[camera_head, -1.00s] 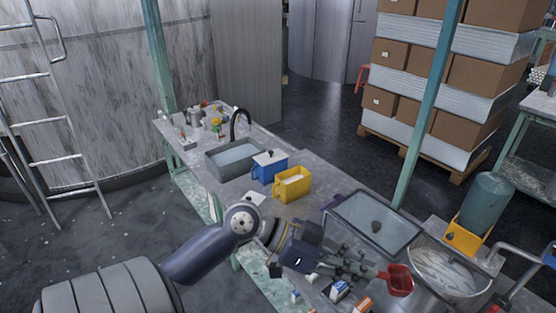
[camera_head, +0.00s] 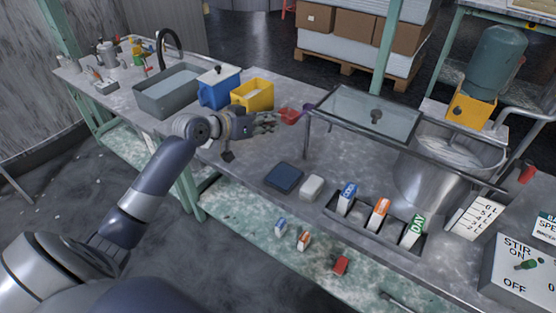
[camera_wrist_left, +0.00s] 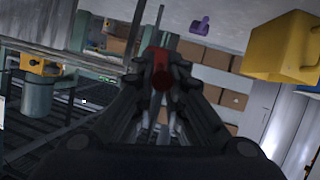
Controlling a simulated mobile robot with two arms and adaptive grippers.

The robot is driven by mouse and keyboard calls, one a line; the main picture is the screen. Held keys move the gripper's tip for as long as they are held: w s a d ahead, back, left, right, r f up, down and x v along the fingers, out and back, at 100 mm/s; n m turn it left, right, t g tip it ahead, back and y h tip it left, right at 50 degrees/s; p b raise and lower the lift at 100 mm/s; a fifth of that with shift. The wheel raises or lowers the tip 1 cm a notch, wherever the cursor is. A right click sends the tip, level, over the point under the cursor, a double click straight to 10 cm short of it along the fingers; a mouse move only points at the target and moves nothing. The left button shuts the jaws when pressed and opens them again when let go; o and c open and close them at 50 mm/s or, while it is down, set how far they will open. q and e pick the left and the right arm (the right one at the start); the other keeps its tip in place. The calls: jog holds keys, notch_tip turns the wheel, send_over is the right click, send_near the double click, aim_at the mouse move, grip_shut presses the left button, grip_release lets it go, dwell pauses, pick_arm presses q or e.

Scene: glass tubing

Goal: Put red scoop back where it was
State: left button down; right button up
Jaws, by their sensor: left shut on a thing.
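The red scoop (camera_head: 289,116) is held off the end of my left gripper (camera_head: 265,124), above the table beside the yellow bin. In the left wrist view my left gripper (camera_wrist_left: 162,105) is shut on the red scoop (camera_wrist_left: 162,72), whose handle end points at the camera. The yellow bin (camera_head: 252,95) stands behind the gripper and holds pale contents. A purple object, possibly another scoop (camera_head: 308,107), lies on the table just right of the red scoop; it also shows in the left wrist view (camera_wrist_left: 201,26). My right gripper is not in view.
A blue bin (camera_head: 219,90) and a grey sink (camera_head: 168,98) stand left of the yellow bin. A glass-topped stand (camera_head: 370,110) and a large steel pot (camera_head: 430,180) are to the right. A dark pad (camera_head: 284,178) and labelled blocks (camera_head: 380,210) lie nearer the front edge.

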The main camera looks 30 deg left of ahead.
pick_arm(q)
jog(key=shift+n+t+y, duration=0.4)
jog(key=shift+n+y, duration=0.3)
jog(key=shift+y, duration=0.2)
jog(key=w+a+f+b, duration=0.1)
jog(key=f, duration=0.2)
jog(key=w+a+f+b, duration=0.1)
jog(key=a+f, duration=0.1)
jog(key=f, duration=0.1)
jog(key=w+a+f+b, duration=0.1)
jog(key=f+b, duration=0.1)
jog(key=f, duration=0.1)
jog(key=shift+w+a+f, duration=0.15)
jog(key=shift+a+f, duration=0.1)
jog(key=shift+a, duration=0.05)
notch_tip(320, 180, down, 4)
jog(key=shift+f+b, duration=0.25)
jog(key=shift+b, duration=0.4)
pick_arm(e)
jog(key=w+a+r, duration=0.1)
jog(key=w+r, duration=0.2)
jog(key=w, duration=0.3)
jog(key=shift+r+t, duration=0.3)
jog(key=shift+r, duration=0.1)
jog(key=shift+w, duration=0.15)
